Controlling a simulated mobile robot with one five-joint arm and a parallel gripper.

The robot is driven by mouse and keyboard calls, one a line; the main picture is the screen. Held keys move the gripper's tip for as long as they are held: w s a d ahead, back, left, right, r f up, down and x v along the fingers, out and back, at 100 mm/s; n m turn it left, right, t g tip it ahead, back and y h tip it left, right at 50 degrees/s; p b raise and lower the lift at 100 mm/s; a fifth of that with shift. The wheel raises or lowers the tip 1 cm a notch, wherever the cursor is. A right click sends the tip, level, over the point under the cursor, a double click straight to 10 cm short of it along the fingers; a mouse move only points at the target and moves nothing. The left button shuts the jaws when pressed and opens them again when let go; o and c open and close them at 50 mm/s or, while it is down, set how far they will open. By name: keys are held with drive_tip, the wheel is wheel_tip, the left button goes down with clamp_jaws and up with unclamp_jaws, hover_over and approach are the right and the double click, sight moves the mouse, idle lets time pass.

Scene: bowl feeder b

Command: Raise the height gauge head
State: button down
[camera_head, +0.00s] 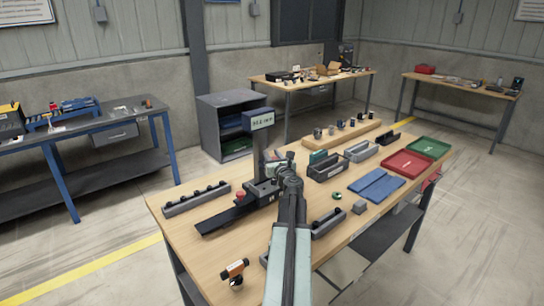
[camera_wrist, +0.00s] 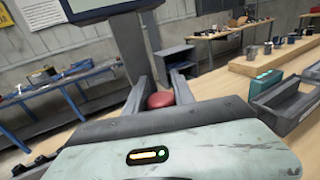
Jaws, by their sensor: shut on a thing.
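The height gauge stands on the wooden workbench with a dark upright column (camera_head: 259,155) and a display (camera_head: 258,121) on top. The column also shows in the wrist view (camera_wrist: 133,45), left of my fingers. My gripper (camera_wrist: 161,92) has its two fingers on either side of a round red knob (camera_wrist: 160,99), beside the column, and is shut on it. In the head view my gripper (camera_head: 286,168) is just right of the column, and my arm hides part of the gauge's head and base. Another red round part (camera_head: 240,194) sits on the gauge's dark base, left of the column.
A grey rail with dark pegs (camera_head: 195,197) lies to the left. Grey bins (camera_head: 327,168), blue mats (camera_head: 376,187), a red tray (camera_head: 405,165) and a green tray (camera_head: 428,147) are to the right.

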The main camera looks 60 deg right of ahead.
wheel_tip(320, 180, up, 4)
drive_tip(key=p, duration=0.3)
drive_tip(key=shift+f, duration=0.45)
drive_tip(key=c, duration=1.1)
unclamp_jaws()
drive_tip(key=shift+o, duration=0.2)
drive_tip(key=v, duration=0.8)
